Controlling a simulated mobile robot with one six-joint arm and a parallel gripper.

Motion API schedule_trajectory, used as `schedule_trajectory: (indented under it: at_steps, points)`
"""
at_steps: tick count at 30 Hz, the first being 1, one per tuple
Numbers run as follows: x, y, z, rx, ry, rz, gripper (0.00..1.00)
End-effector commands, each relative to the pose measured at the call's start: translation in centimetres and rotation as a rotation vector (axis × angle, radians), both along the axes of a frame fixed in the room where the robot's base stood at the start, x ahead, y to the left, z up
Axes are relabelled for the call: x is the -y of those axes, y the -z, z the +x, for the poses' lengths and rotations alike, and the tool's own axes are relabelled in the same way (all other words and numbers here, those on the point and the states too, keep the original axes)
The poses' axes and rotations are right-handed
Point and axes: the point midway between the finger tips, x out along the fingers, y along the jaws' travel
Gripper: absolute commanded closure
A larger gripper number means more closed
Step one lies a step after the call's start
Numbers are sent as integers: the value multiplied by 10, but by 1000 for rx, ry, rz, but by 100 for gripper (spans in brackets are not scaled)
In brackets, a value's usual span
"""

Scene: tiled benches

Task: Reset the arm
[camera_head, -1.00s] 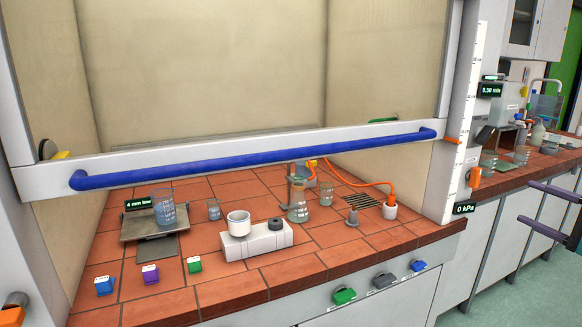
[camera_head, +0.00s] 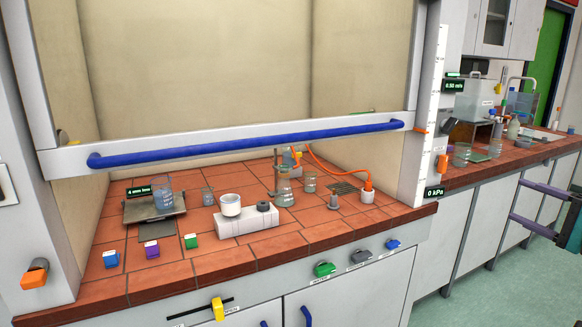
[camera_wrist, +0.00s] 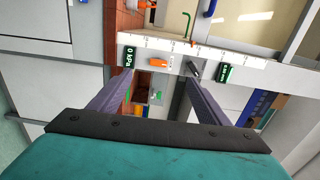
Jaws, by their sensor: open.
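My gripper (camera_head: 538,213) shows at the right edge of the head view, out in front of the cabinets and clear of the benches. In the wrist view my gripper (camera_wrist: 150,82) has its two purple-grey fingers spread wide apart. It is open and nothing is between the fingertips. Beyond it the wrist view shows the fume hood's white scale post (camera_wrist: 178,50), turned sideways, with an orange slider on it. The rest of my arm is outside the head view.
The fume hood's sash with its blue handle (camera_head: 250,145) is partly raised. Beakers, a flask (camera_head: 284,190) and a white block (camera_head: 246,220) stand on the tiled bench. A second bench (camera_head: 480,168) with glassware is at the right. Green floor (camera_head: 470,300) is free.

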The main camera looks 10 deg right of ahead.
Motion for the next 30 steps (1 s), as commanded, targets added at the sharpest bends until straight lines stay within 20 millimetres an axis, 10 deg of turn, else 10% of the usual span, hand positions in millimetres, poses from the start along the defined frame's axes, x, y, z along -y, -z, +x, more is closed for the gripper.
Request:
schedule_trajectory:
  at_steps: [17,30]
  points:
    - [-34,61,46,-97,-49,13,30]
    - [-122,194,114,-322,-164,9,30]
